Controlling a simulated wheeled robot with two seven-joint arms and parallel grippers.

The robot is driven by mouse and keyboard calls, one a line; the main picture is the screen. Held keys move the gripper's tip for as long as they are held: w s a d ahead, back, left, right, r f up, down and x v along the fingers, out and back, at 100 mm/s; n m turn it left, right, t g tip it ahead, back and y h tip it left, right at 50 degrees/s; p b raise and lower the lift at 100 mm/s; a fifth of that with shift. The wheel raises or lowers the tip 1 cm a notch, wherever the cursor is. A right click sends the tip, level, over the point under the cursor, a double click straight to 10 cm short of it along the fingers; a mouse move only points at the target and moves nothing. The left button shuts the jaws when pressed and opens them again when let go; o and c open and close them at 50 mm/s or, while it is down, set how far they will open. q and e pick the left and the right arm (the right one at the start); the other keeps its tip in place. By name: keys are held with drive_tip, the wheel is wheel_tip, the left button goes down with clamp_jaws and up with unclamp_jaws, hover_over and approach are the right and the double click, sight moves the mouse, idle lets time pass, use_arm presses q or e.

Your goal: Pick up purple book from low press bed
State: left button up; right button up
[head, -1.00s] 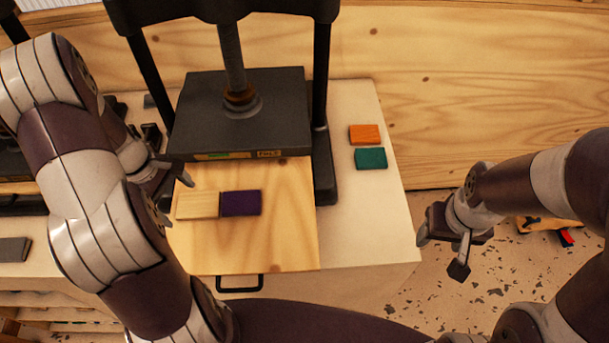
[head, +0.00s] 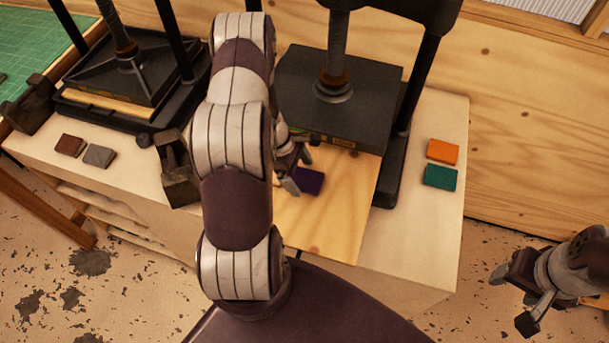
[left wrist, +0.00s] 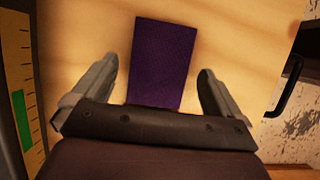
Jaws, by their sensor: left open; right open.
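The purple book (head: 309,181) lies flat on the wooden press bed (head: 345,220) in the head view, partly hidden by my left gripper. In the left wrist view the purple book (left wrist: 162,62) lies between and beyond the two fingers, with bare bed around it. My left gripper (head: 299,170) is open, close to the book's left side; in the left wrist view its fingers (left wrist: 155,80) stand apart with nothing gripped. I cannot tell its exact height above the bed. My right gripper (head: 519,297) is open and empty, at the lower right, away from the press.
The dark press plate (head: 335,95) stands over the back of the bed, with an upright (head: 415,90) on its right. Orange (head: 443,151) and green (head: 440,176) blocks lie right of the press. A second press (head: 115,80), brown and grey blocks (head: 99,156) are at left.

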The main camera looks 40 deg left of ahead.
use_arm(q)
drive_tip(key=shift+f, duration=0.45)
drive_tip(key=shift+w+d, duration=0.1)
drive_tip(key=shift+d, duration=0.05)
drive_tip(key=c, duration=0.9)
drive_tip(key=shift+c, duration=1.1)
drive_tip(key=shift+r, duration=0.1)
